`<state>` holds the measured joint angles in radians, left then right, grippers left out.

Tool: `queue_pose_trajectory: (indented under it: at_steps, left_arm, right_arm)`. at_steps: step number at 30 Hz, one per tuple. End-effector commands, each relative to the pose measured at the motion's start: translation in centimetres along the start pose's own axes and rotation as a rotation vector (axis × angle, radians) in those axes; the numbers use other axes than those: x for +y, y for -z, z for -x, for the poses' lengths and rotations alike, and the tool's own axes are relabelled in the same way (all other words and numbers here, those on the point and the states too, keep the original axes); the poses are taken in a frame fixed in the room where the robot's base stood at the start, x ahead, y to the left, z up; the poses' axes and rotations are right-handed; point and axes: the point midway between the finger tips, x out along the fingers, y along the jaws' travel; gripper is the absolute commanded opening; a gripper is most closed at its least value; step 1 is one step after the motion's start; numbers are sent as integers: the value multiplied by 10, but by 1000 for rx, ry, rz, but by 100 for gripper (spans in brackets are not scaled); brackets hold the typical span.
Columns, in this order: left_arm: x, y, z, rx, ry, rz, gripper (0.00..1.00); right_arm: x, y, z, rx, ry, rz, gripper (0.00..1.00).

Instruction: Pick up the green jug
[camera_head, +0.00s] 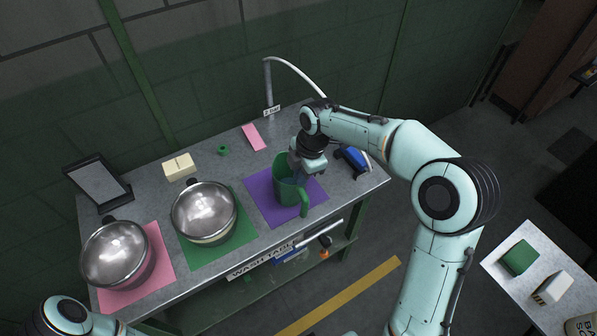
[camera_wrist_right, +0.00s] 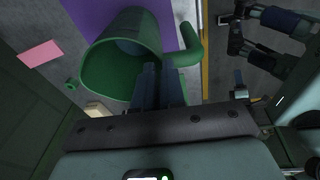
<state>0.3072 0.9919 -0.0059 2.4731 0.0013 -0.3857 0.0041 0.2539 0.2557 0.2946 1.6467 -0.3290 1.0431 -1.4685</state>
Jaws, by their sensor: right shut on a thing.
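The green jug (camera_head: 286,190) stands upright on or just over the purple mat (camera_head: 260,198) at the right part of the wash table. Its handle (camera_head: 304,205) points toward the front right. My right gripper (camera_head: 297,172) comes down from above at the jug's rim. In the right wrist view its fingers (camera_wrist_right: 158,75) are shut on the wall of the jug (camera_wrist_right: 115,62), beside the handle. I cannot tell whether the jug's base touches the mat. At the lower left of the head view only part of my left arm shows; its gripper is out of sight.
Two metal bowls (camera_head: 203,208) (camera_head: 114,252) sit on the green and pink mats to the left. A faucet (camera_head: 268,85) rises at the back. A blue object (camera_head: 353,159) lies to the right. A pink card (camera_head: 253,137) and cream blocks (camera_head: 179,167) lie behind.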

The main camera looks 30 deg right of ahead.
Motion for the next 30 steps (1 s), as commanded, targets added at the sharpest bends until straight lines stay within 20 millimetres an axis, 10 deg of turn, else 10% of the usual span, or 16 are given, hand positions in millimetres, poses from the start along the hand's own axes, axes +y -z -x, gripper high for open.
queue_pose_trajectory:
  at_steps: [1, 18, 30]
  left_arm:
    - [-1, -1, -2, -1, 0, 0, 43]
    - [14, 14, 25, 20, -7, -7, 43]
    - [18, 19, 32, 26, -9, -9, 43]
  right_arm:
    - [-27, 0, -29, 11, 113, 1, 0]
    - [-9, 22, 105, 15, 95, 7, 0]
    - [-7, 26, 137, 15, 98, 7, 0]
